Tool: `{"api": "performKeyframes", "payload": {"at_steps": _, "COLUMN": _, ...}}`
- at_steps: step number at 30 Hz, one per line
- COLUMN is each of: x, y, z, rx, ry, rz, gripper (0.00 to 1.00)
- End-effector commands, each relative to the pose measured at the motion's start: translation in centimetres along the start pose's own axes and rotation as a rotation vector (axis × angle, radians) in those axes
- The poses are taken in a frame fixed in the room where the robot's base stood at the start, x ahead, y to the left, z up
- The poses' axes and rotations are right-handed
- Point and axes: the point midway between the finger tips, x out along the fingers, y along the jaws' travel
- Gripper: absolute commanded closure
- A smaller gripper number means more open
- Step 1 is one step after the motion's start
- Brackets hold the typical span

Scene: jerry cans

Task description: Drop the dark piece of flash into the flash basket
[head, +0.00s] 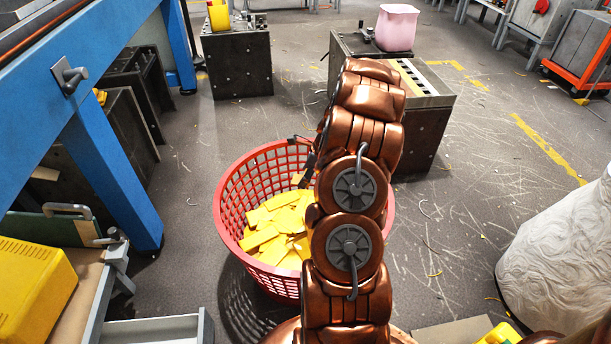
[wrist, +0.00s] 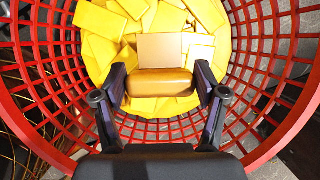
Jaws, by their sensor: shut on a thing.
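The flash basket is a round red plastic basket with open mesh walls (head: 238,205), standing on the floor; its wall (wrist: 60,75) surrounds the wrist view. Many yellow flash pieces (head: 270,228) lie in it, also below my fingers in the wrist view (wrist: 103,50). My gripper (wrist: 161,85) is shut on a golden-brown piece of flash (wrist: 162,82), darker than most of the yellow ones. A tan face (wrist: 160,47) shows just beyond it; I cannot tell whether it belongs to the same piece. The gripper is over the basket opening, pointing down; in the head view my arm mostly hides it.
A blue-framed bench (head: 110,175) stands at the left. A dark block table (head: 425,120) with a pink container (head: 397,27) stands behind the basket. A pale round column (head: 555,250) is at the right. Scraps litter the open floor between.

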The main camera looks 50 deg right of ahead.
Motion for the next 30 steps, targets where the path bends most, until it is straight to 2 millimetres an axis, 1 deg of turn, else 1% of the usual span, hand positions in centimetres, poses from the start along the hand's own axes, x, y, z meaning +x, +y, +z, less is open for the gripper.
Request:
{"api": "performKeyframes", "payload": {"at_steps": 1, "x": 1.0, "y": 0.0, "z": -0.4, "rx": 0.0, "ry": 0.0, "rz": 0.0, "gripper": 0.52}}
{"api": "performKeyframes", "payload": {"at_steps": 6, "x": 2.6, "y": 0.0, "z": -1.1, "rx": 0.0, "ry": 0.0, "rz": 0.0, "gripper": 0.52}}
{"api": "performKeyframes", "payload": {"at_steps": 10, "x": 3.5, "y": 0.0, "z": -1.4, "rx": -0.001, "ry": 0.0, "rz": 0.001, "gripper": 0.52}}
{"api": "performKeyframes", "payload": {"at_steps": 15, "x": 3.9, "y": 0.0, "z": -1.6, "rx": -0.001, "ry": 0.0, "rz": 0.001, "gripper": 0.52}}
{"api": "performKeyframes", "payload": {"at_steps": 23, "x": 3.8, "y": 0.0, "z": -1.6, "rx": -0.001, "ry": 0.0, "rz": 0.001, "gripper": 0.52}}
{"api": "performKeyframes", "payload": {"at_steps": 24, "x": 3.8, "y": 0.0, "z": -1.6, "rx": -0.001, "ry": 0.0, "rz": 0.0, "gripper": 0.25}}
{"api": "performKeyframes", "payload": {"at_steps": 30, "x": 3.9, "y": 0.0, "z": -1.6, "rx": -0.001, "ry": 0.0, "rz": 0.001, "gripper": 0.04}}
